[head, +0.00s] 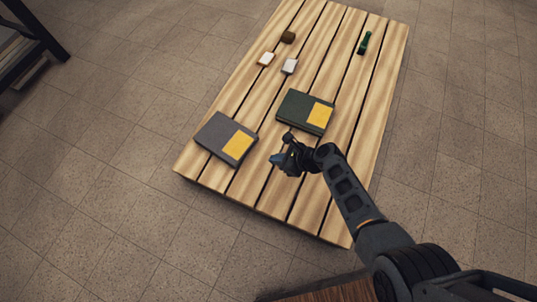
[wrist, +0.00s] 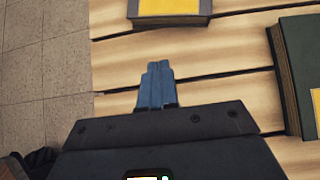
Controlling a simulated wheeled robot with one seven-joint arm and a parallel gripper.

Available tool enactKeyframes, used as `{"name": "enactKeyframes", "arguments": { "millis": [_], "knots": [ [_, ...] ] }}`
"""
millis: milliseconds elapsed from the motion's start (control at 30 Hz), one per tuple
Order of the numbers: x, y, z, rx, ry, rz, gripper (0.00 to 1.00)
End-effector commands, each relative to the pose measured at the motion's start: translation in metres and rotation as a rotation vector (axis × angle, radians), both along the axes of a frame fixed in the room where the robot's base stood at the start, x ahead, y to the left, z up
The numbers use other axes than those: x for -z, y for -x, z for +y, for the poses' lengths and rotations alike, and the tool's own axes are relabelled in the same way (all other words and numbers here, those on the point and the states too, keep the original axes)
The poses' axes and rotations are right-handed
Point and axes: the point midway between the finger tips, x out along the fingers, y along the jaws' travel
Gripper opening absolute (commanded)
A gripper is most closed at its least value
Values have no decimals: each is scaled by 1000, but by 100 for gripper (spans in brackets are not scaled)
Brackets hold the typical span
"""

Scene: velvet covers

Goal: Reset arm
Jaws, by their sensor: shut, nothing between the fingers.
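My gripper (head: 278,160) is over the near part of a slatted wooden table (head: 335,160), between two books. In the wrist view my gripper's blue fingers (wrist: 157,68) are together with nothing between them. The grey book (head: 212,132) with a yellow patch lies to its left, apart from the fingers. The dark green book (head: 293,104) with a yellow patch lies beyond it and slightly right. The wrist view shows the grey book's edge (wrist: 170,22) at the top and the green book (wrist: 303,50) at the right.
A dark shelf (head: 35,35) stands at the upper left. Tiled floor (head: 120,170) surrounds the table.

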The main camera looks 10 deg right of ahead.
Motion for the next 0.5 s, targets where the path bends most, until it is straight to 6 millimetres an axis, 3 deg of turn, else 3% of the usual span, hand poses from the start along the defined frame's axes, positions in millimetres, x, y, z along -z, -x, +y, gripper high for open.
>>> {"name": "enactKeyframes", "arguments": {
  "millis": [133,500],
  "knots": [
    [-9,5,-7,1,0,0,0],
    [-7,10,-11,-4,16,-8,0]
  ]
}}
